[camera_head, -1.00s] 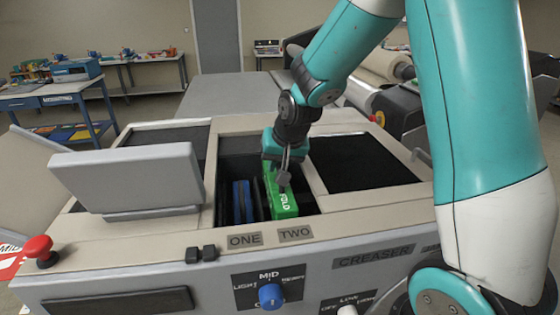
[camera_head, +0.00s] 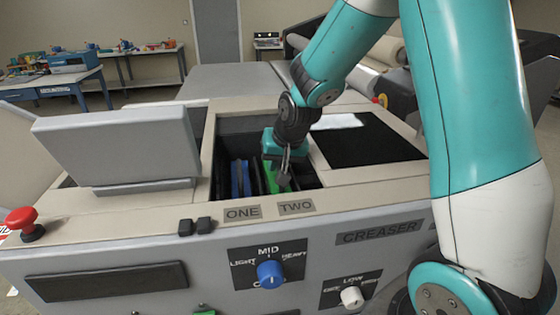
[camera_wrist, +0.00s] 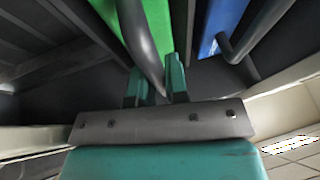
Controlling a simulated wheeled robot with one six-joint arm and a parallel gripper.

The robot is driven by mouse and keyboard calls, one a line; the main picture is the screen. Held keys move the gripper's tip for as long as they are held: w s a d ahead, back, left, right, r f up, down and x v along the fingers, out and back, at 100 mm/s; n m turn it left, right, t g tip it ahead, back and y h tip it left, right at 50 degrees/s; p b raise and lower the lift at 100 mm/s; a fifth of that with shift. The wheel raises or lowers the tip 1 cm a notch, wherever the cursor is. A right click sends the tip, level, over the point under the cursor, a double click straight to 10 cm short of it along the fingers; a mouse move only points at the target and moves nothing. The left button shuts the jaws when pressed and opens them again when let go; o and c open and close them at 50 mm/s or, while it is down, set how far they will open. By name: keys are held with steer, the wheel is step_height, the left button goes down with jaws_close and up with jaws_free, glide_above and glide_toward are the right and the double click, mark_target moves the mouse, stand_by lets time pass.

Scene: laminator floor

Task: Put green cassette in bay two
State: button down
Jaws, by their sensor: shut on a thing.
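The green cassette (camera_head: 268,178) is in the right-hand slot of the open well, behind the label TWO (camera_head: 296,207). Only a part of it shows past my gripper (camera_head: 282,172), which reaches down into the well from above. In the wrist view the green cassette (camera_wrist: 222,28) fills the upper middle, and my gripper (camera_wrist: 158,88) is shut on its dark curved handle (camera_wrist: 138,40). A blue cassette (camera_head: 240,178) stands in the left slot, behind the label ONE (camera_head: 242,212); it also shows in the wrist view (camera_wrist: 212,25). Whether the green cassette touches the slot floor is hidden.
A raised grey lid (camera_head: 118,150) stands left of the well. A dark panel (camera_head: 372,143) lies right of it.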

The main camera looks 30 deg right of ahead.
steer(key=shift+f+b, duration=0.6)
steer(key=shift+f, duration=0.3)
stand_by(0.6)
steer(key=c, duration=1.1)
jaws_free()
steer(key=shift+o, duration=0.2)
steer(key=shift+r, duration=0.1)
steer(key=b+v, duration=0.2)
steer(key=v, duration=1.5)
steer(key=shift+s+d, duration=0.1)
